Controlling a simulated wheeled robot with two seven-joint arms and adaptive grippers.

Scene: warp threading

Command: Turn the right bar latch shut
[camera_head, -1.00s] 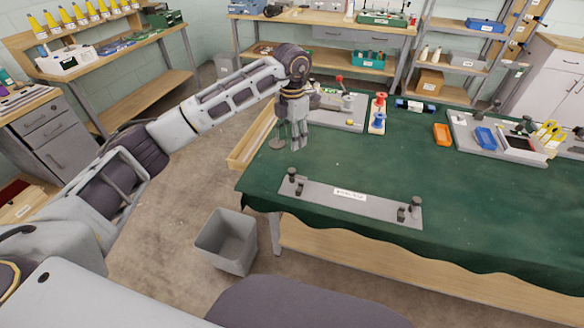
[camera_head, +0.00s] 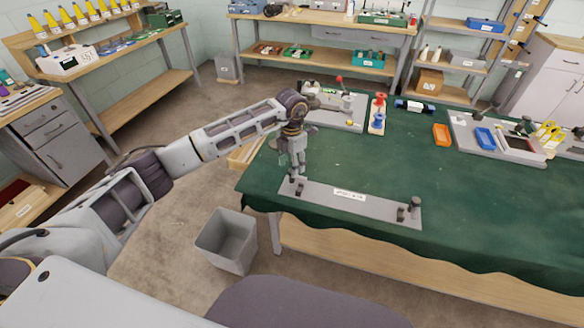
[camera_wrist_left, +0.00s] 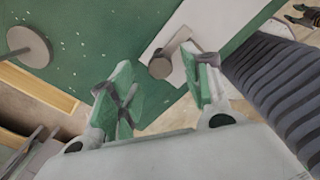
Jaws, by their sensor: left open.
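A grey metal plate (camera_head: 350,203) with a white label lies along the near edge of the green table. Its right end carries dark posts, a taller one (camera_head: 415,204) and a shorter one (camera_head: 401,214); I cannot tell whether that latch is open or shut. My left gripper (camera_head: 293,166) points down just above the plate's left end and partly hides the dark posts there. In the left wrist view my left gripper (camera_wrist_left: 163,88) is open and empty, with a round dark post and short bar (camera_wrist_left: 161,66) just beyond the fingertips. My right gripper is not in view.
The green-covered table (camera_head: 350,155) is clear between the plate and the back row. An orange tray (camera_head: 441,134), red and blue spools (camera_head: 378,115) and a grey board with a blue tray (camera_head: 485,138) stand farther back. A grey bin (camera_head: 228,240) stands on the floor.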

